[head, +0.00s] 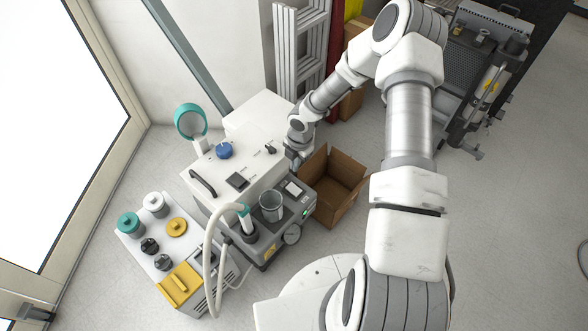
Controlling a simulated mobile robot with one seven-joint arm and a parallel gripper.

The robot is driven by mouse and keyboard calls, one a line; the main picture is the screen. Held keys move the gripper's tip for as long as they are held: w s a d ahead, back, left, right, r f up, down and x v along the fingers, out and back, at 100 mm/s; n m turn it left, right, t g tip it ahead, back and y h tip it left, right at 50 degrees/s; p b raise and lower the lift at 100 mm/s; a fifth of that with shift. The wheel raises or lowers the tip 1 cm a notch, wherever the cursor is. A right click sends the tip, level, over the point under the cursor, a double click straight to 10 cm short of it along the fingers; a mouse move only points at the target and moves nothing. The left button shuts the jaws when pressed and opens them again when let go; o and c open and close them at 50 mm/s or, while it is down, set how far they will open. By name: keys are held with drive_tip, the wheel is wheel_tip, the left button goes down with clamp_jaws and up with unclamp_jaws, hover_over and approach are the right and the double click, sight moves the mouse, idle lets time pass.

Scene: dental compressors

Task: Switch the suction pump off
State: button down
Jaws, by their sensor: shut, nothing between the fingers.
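A dark grey unit (268,247) with a ribbed white hose, a clear cup and a round gauge looks like the suction pump. It stands in front of a white cabinet (222,160). A pale rocker switch (293,188) sits on its top at the back right, and a green light (306,213) glows on its right side. My gripper (294,165) is shut and empty, just behind the switch, beside the cabinet's right edge. Its fingertips are small and partly hidden; I cannot tell whether they touch anything. The switch's tilt is too small to read.
The white cabinet carries a blue knob (224,150), a black handle (203,184) and a black knob (270,149). An open cardboard box (338,187) stands right of the pump. A unit with coloured caps (176,227) stands at left. Grey floor is free at right.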

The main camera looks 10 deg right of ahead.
sight(291, 186)
drive_tip(key=f+b, duration=0.1)
drive_tip(key=f, duration=0.3)
drive_tip(key=f+b, duration=0.1)
drive_tip(key=f, duration=0.3)
drive_tip(key=w+a+f+b, duration=0.1)
drive_tip(key=f+b, duration=0.1)
drive_tip(key=f, duration=0.1)
drive_tip(key=shift+w+f, duration=0.1)
drive_tip(key=shift+f, duration=0.3)
